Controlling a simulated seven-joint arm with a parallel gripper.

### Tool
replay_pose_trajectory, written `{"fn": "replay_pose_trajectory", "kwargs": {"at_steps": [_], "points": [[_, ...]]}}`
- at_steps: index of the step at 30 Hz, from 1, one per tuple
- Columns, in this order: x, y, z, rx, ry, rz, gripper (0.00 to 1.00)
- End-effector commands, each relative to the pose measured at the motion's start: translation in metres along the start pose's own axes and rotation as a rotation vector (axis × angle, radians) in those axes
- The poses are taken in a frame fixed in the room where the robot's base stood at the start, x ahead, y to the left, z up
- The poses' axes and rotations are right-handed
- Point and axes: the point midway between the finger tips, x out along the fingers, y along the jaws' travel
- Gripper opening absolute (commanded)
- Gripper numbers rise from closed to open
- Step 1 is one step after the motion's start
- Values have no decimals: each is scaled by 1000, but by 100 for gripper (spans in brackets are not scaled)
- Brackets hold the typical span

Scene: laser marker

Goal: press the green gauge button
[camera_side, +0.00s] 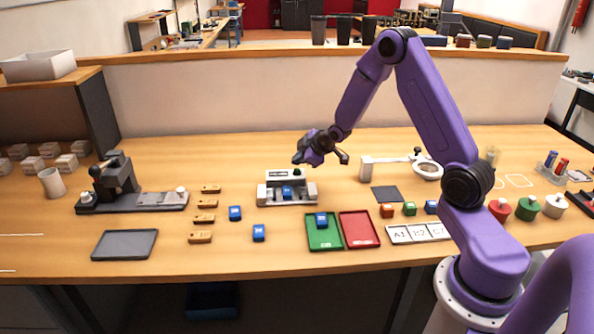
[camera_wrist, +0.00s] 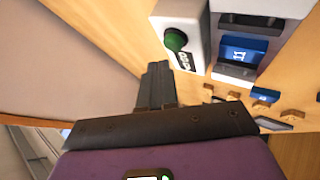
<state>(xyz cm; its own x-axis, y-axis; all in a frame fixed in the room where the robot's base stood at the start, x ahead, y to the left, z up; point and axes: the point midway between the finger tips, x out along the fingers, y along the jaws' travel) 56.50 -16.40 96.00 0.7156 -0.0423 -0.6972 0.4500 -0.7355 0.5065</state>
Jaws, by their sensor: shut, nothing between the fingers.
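The gauge station (camera_side: 266,195) is a pale grey block-shaped device near the middle of the table. My gripper (camera_side: 298,158) is above the station, close to the button. In the wrist view its shut, empty fingers (camera_wrist: 158,68) appear just below the button in the picture, and I see no contact.
Blue blocks (camera_side: 258,233) and several tan pieces (camera_side: 204,218) lie left of the station. Green (camera_side: 312,243) and red (camera_side: 371,242) trays are in front. A magnifier-like stand (camera_side: 366,170) is to the right. A dark machine (camera_side: 115,178) stands left.

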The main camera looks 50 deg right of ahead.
Motion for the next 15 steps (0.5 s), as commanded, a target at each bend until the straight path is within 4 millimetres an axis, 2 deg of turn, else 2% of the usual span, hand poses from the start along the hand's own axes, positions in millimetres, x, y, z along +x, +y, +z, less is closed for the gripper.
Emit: {"fn": "replay_pose_trajectory", "kwargs": {"at_steps": [15], "points": [[-30,22,-22,-2,2,1,0]]}}
